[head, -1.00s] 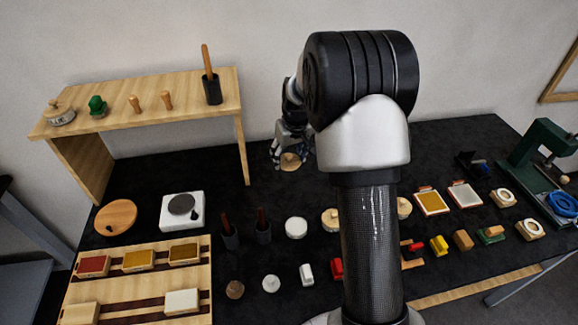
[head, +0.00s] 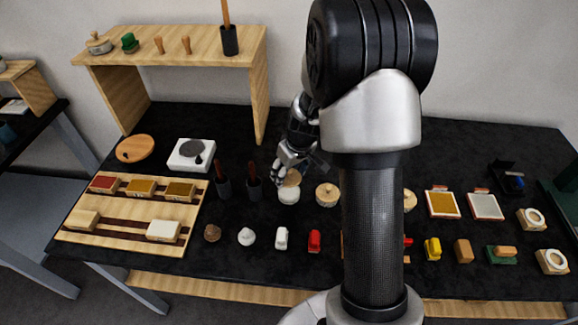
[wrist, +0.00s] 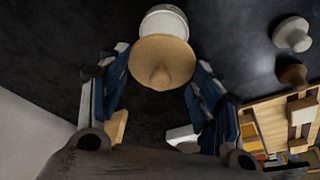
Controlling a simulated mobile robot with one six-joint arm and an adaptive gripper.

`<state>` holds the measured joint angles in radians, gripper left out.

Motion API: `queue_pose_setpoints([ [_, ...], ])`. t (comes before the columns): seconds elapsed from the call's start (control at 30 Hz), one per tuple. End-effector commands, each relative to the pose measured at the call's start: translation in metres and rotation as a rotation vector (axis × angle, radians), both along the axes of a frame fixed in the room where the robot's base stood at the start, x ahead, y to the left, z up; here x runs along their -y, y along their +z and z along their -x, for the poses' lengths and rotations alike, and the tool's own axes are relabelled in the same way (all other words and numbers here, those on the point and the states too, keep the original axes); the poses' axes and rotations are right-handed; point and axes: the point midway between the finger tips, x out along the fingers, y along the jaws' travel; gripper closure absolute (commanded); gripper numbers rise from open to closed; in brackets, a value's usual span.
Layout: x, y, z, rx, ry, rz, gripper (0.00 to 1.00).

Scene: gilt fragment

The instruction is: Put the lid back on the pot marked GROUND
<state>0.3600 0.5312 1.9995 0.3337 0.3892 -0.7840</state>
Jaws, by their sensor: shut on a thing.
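My gripper (head: 286,172) is shut on a round wooden lid (head: 293,178) with a knob. The lid (wrist: 161,64) fills the space between the fingers (wrist: 160,75) in the wrist view. A white round pot (head: 288,197) without a lid of its own stands on the black table, just under and in front of the held lid. In the wrist view the lid overlaps part of this pot (wrist: 163,18) and is off-centre from it. I cannot tell whether they touch. No GROUND marking can be read.
A wooden-lidded pot (head: 327,195) stands just right of the white pot, and another (head: 410,200) beyond my arm. Two dark holders (head: 254,186) with handles stand at its left. A white knobbed piece (head: 246,236) and other small items line the front.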

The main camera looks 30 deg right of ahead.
Motion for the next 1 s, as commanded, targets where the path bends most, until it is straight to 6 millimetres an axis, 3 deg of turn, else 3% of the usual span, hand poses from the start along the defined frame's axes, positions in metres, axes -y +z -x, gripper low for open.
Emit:
queue_pose_setpoints([
  [0.5,0.0,-0.05,0.0,0.0,-0.001,0.0,0.58],
  [1.0,0.0,-0.057,0.0,0.0,0.0,0.0,0.58],
])
